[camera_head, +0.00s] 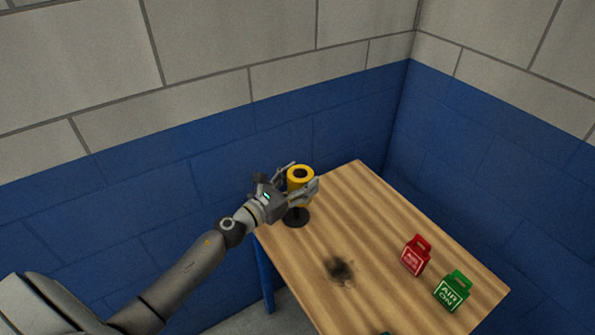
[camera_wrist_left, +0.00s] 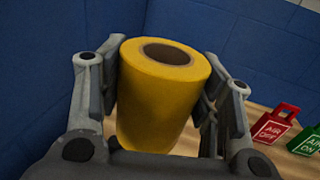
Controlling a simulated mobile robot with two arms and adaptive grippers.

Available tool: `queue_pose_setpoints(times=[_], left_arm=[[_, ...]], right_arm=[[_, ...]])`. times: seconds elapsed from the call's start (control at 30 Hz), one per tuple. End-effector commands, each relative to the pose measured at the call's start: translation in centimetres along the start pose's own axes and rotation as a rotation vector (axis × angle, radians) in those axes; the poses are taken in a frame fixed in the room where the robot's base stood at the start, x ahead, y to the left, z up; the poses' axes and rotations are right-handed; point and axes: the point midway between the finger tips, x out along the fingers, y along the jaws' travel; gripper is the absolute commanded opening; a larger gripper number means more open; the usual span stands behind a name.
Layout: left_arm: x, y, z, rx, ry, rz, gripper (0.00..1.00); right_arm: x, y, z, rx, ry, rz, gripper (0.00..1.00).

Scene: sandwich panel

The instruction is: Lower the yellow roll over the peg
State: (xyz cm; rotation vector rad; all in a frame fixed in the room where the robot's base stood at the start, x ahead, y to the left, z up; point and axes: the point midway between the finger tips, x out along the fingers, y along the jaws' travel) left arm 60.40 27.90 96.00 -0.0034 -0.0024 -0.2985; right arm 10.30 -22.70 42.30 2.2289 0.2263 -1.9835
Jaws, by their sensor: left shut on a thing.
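The yellow roll (camera_head: 300,173) is upright at the far left corner of the table, with a dark hole in its top. My left gripper (camera_head: 300,186) is shut on it, one finger on each side. In the left wrist view the roll (camera_wrist_left: 160,100) stands between the two fingers of the left gripper (camera_wrist_left: 160,88). A black round base (camera_head: 296,217) shows on the table just below the roll. The peg itself is hidden, so I cannot tell how far the roll is around it.
The wooden table (camera_head: 375,220) stands against blue walls. A red "AIR OFF" tag (camera_head: 415,257) and a green "AIR ON" tag (camera_head: 452,291) stand at its right side. A dark smudge (camera_head: 340,270) marks the middle. The tabletop between is clear.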

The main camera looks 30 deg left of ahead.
Motion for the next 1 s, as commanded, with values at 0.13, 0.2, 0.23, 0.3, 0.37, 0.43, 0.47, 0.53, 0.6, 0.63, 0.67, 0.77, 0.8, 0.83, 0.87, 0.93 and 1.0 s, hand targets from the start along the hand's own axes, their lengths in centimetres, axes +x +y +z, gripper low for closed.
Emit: queue_pose_setpoints(times=[0.13, 0.2, 0.23, 0.3, 0.37, 0.43, 0.47, 0.53, 0.6, 0.63, 0.67, 0.77, 0.8, 0.83, 0.87, 0.93, 1.0], left_arm=[[1.9, 3.0, 0.3, 0.001, -0.003, -0.025, 0.31], [2.3, 3.7, 0.4, 0.002, -0.001, -0.033, 0.31], [2.4, 3.8, 0.5, 0.002, -0.001, -0.036, 0.31], [2.5, 4.0, 0.5, 0.002, -0.001, -0.039, 0.31], [2.5, 4.0, 0.4, 0.002, 0.0, -0.04, 0.31], [2.5, 4.0, 0.2, 0.002, 0.0, -0.04, 0.31], [2.4, 4.0, 0.1, 0.002, 0.0, -0.039, 0.31], [2.4, 4.0, -0.1, 0.002, 0.0, -0.039, 0.31], [2.4, 4.0, -0.4, 0.002, 0.0, -0.039, 0.31], [2.4, 4.0, -0.6, 0.002, 0.0, -0.039, 0.31], [2.4, 4.0, -0.7, 0.002, 0.0, -0.039, 0.31], [2.4, 3.9, -1.2, 0.002, 0.0, -0.039, 0.31], [2.4, 4.0, -1.5, 0.002, 0.0, -0.039, 0.31], [2.4, 4.0, -1.6, 0.002, 0.0, -0.039, 0.31], [2.4, 4.0, -1.8, 0.002, 0.0, -0.039, 0.31], [2.4, 4.0, -2.1, 0.002, 0.0, -0.039, 0.31], [2.4, 4.0, -2.5, 0.003, 0.0, -0.039, 0.31]], right_arm=[[0.4, 0.1, 2.9, -0.002, -0.041, 0.002, 0.4], [0.5, 0.3, 3.7, -0.004, -0.053, 0.003, 0.4], [0.5, 0.4, 3.8, -0.004, -0.056, 0.004, 0.4], [0.5, 0.5, 3.8, -0.005, -0.055, 0.006, 0.4], [0.6, 0.6, 3.5, -0.005, -0.05, 0.007, 0.4], [0.8, 0.7, 2.8, -0.005, -0.039, 0.008, 0.4], [0.9, 0.7, 2.4, -0.005, -0.033, 0.008, 0.4], [1.1, 0.8, 1.6, -0.005, -0.02, 0.009, 0.4], [1.4, 0.9, 1.1, -0.005, -0.011, 0.01, 0.4], [1.5, 0.9, 1.0, -0.004, -0.009, 0.01, 0.4], [1.7, 0.9, 1.0, -0.004, -0.009, 0.01, 0.4], [2.1, 0.8, 1.2, -0.004, -0.011, 0.01, 0.4], [2.3, 0.8, 1.3, -0.004, -0.012, 0.009, 0.4], [2.4, 0.7, 1.3, -0.004, -0.013, 0.009, 0.4], [2.5, 0.7, 1.4, -0.003, -0.015, 0.008, 0.4], [2.8, 0.5, 1.7, -0.003, -0.018, 0.006, 0.4], [3.1, 0.3, 1.9, -0.002, -0.022, 0.003, 0.4]])
